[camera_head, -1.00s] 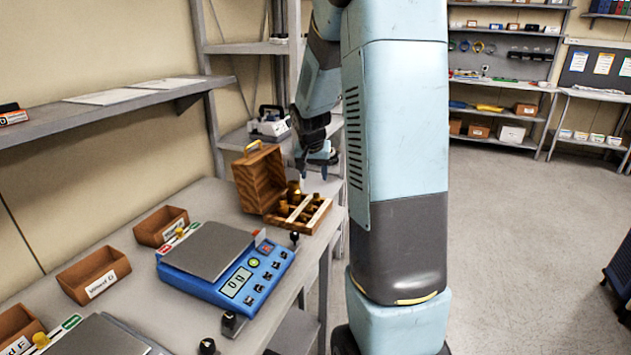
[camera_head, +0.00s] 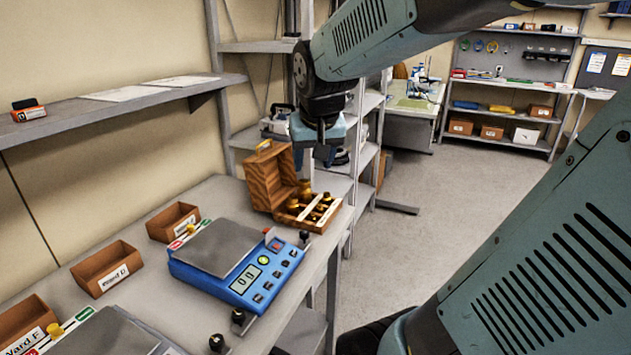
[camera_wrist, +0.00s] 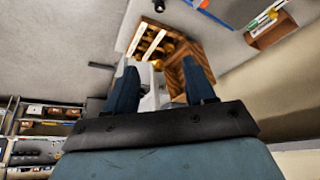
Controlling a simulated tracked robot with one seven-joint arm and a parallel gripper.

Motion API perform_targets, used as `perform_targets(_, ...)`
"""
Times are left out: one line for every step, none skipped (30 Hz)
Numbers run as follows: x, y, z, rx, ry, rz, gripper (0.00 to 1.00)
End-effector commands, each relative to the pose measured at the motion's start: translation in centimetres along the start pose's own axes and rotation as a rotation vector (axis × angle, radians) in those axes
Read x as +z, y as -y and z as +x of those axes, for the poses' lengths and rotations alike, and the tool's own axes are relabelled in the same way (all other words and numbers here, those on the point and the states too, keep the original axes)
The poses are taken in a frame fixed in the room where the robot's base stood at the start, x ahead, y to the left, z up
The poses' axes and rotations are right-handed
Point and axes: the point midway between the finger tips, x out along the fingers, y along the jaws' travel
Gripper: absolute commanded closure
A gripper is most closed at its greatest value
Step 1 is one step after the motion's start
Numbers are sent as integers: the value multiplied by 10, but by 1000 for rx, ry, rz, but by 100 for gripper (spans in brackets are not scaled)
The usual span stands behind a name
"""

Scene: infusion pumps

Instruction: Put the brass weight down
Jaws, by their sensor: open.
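Several brass weights (camera_head: 305,190) sit in the open wooden case (camera_head: 267,182) at the far end of the bench; I cannot tell which one the task means. The case's slotted tray also shows in the wrist view (camera_wrist: 150,46), beyond my fingertips. My gripper (camera_head: 325,158) hangs above and slightly right of the case, apart from it.
Small brown bins (camera_head: 107,268) line the wall behind the scale. A second scale (camera_head: 100,335) is at the front left. A wall shelf (camera_head: 110,112) overhangs the bench. Grey shelving (camera_head: 262,47) stands behind my gripper. The floor on the right is open.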

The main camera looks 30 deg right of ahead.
Motion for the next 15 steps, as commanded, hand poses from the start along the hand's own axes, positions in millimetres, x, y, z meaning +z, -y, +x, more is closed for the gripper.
perform_targets(14, 4, -12, -15, -10, -26, 46)
perform_targets(21, 6, -17, -23, -14, -41, 46)
perform_targets(31, 8, -24, -34, -16, -62, 46)
perform_targets(39, 9, -29, -41, -20, -78, 46)
perform_targets(46, 11, -33, -50, -22, -93, 46)
perform_targets(56, 12, -38, -60, -25, -112, 46)
perform_targets(62, 13, -42, -67, -28, -126, 46)
perform_targets(69, 14, -45, -74, -30, -139, 46)
perform_targets(77, 16, -49, -82, -32, -155, 46)
perform_targets(82, 16, -51, -88, -34, -166, 46)
perform_targets(86, 17, -53, -94, -36, -175, 46)
perform_targets(91, 16, -55, -99, -38, -185, 46)
perform_targets(94, 15, -56, -102, -38, -193, 46)
perform_targets(97, 15, -57, -105, -38, -198, 46)
perform_targets(99, 16, -58, -108, -40, -203, 46)
